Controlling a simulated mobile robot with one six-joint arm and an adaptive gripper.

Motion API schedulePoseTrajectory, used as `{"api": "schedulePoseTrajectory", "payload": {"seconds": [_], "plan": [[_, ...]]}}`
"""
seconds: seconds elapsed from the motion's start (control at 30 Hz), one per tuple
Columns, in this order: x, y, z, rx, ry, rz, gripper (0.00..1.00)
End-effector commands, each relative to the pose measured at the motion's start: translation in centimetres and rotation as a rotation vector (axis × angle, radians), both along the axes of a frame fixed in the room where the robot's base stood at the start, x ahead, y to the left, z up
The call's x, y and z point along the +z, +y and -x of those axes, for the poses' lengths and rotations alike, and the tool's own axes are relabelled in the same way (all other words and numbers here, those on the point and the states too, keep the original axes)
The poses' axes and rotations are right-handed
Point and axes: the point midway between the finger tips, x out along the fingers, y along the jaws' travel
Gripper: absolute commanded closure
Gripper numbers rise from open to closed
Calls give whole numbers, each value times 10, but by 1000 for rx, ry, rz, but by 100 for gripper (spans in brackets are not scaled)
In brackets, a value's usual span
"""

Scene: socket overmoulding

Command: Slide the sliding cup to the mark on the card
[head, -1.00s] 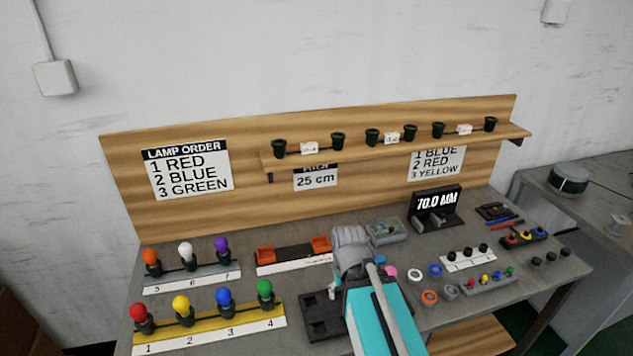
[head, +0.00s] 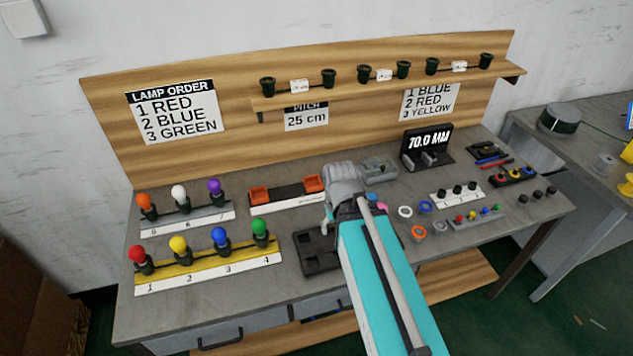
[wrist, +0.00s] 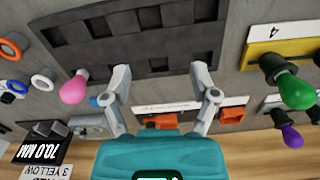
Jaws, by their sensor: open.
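Two orange cups, the left (head: 259,194) and the right (head: 314,184), sit on a dark rail with a white scale strip (head: 290,205). I cannot tell which cup slides. Both also show in the wrist view, the right one (wrist: 160,122) partly behind my gripper and the left one (wrist: 232,115) beside a finger. The pitch card (head: 306,117) on the back board reads 25 cm. My gripper (wrist: 161,72) is open and empty, just in front of the rail's right end. Its fingers stand apart from each other with no cup between them.
A dark compartment tray (head: 316,252) lies in front of the rail. Numbered lamp racks (head: 210,268) stand at left. A grey box (head: 380,169), a 70.0 MM display (head: 428,145), rings and small parts are at right. A shelf with dark sockets (head: 380,82) runs above.

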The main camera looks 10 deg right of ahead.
Motion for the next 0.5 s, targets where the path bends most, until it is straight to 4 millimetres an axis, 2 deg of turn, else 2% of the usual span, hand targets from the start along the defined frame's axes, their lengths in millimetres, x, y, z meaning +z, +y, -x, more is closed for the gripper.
{"api": "schedulePoseTrajectory", "payload": {"seconds": [0.27,0.43,0.5], "plan": [[0,0,0,0,0,0,24],[0,0,-3,-12,0,0,53],[1,0,-9,-32,0,0,57]]}}
